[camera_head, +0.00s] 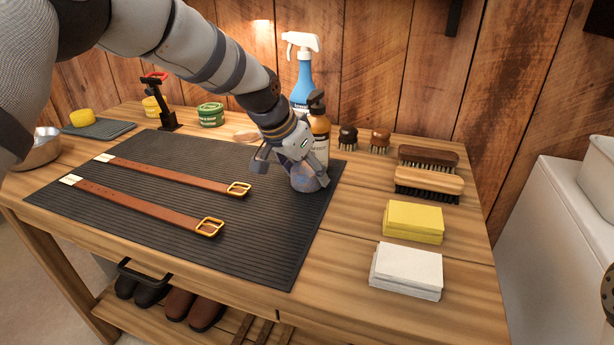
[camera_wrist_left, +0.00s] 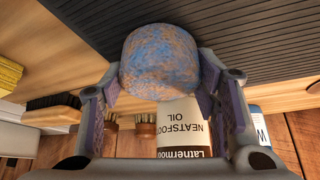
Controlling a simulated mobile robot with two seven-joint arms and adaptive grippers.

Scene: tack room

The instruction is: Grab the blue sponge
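The blue sponge (camera_head: 304,178) is a rounded, mottled blue lump with brownish patches, at the right part of the dark ribbed mat (camera_head: 262,235). In the left wrist view the sponge (camera_wrist_left: 160,62) sits between the two fingers of my left gripper (camera_wrist_left: 158,75), with a pad against each side. My left gripper (camera_head: 297,170) reaches down from above and is shut on the sponge, hiding part of it in the head view. Whether the sponge is clear of the mat cannot be told. My right gripper is not in view.
An amber bottle (camera_head: 319,128) and a blue spray bottle (camera_head: 302,80) stand close behind the gripper. Two belts (camera_head: 150,205) lie left on the mat. The mat's front right is clear.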

